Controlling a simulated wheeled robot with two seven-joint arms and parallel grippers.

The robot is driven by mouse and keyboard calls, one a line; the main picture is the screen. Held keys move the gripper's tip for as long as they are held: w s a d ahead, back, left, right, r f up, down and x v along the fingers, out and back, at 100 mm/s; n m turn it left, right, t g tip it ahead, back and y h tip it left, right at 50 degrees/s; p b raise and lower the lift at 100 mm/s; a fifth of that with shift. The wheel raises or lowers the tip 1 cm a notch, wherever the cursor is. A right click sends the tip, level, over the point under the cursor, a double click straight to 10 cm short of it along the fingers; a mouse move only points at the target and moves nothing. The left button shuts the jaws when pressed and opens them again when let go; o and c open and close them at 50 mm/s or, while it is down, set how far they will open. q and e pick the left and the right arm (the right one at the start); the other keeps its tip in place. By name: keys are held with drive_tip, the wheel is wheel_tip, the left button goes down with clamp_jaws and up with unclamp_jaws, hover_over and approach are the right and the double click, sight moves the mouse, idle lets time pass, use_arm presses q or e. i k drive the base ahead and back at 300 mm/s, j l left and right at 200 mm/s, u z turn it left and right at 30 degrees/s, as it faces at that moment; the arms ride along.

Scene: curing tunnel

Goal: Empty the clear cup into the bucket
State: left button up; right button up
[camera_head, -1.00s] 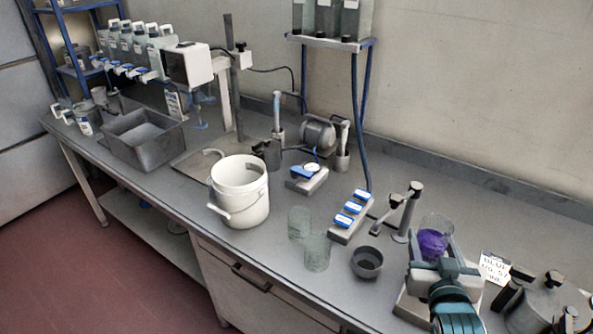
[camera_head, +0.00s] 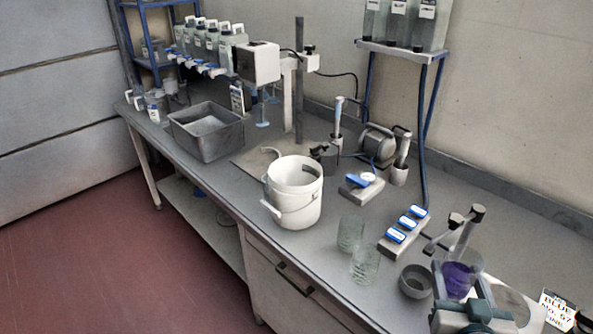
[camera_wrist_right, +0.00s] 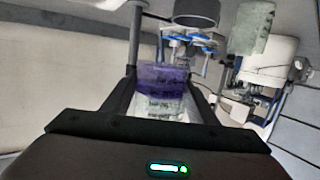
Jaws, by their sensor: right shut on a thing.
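The clear cup (camera_head: 460,277) with purple contents is held by my right gripper (camera_head: 462,304) at the lower right of the head view. In the right wrist view the cup (camera_wrist_right: 163,88) sits between the two fingers of my gripper (camera_wrist_right: 164,97), which are shut on it. The white bucket (camera_head: 298,208) stands upright on the bench, left of and farther back than the cup, with its handle hanging down at the left side. The bucket's inner bottom is hidden. My left gripper is not in view.
Two clear, empty-looking beakers (camera_head: 364,266) and a small grey bowl (camera_head: 415,281) stand between bucket and cup. A blue-labelled block (camera_head: 404,232) and a pivoting stand (camera_head: 466,235) are behind. A grey tub (camera_head: 206,132) is farther left. A label card (camera_head: 557,308) is at right.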

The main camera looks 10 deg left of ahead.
sight(294, 180)
drive_tip(key=j+z, duration=0.25)
drive_tip(key=j, duration=1)
drive_tip(key=j+z, duration=0.25)
drive_tip(key=j, duration=1)
drive_tip(key=i+j, duration=0.4)
drive_tip(key=j, duration=0.1)
